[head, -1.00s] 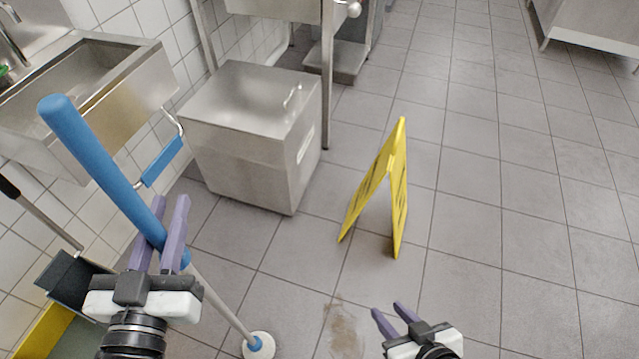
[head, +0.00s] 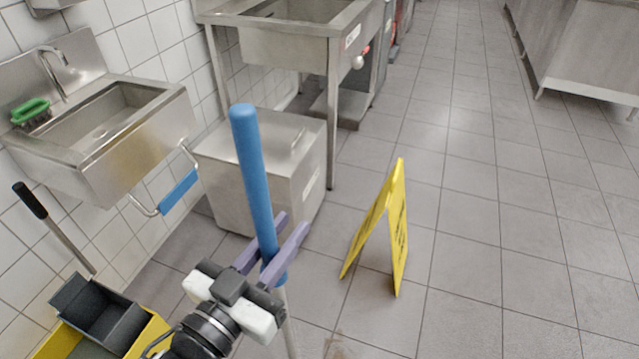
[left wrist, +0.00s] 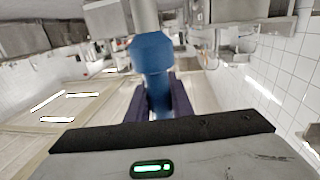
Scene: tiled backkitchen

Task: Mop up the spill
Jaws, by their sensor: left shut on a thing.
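My left gripper (head: 268,248) is shut around the blue grip of a mop (head: 252,175). The mop stands nearly upright, its pale pole running down out of the bottom of the head view, so its head is hidden. In the left wrist view, the blue grip (left wrist: 153,60) sits between the purple fingers, with the pale pole beyond it. A brownish spill (head: 338,347) shows only partly on the floor tiles at the bottom edge of the head view. My right gripper is not in view.
A yellow floor sign (head: 385,225) stands just beyond the spill. A steel bin (head: 290,165) and a sink (head: 105,135) line the left wall. The floor at right is clear.

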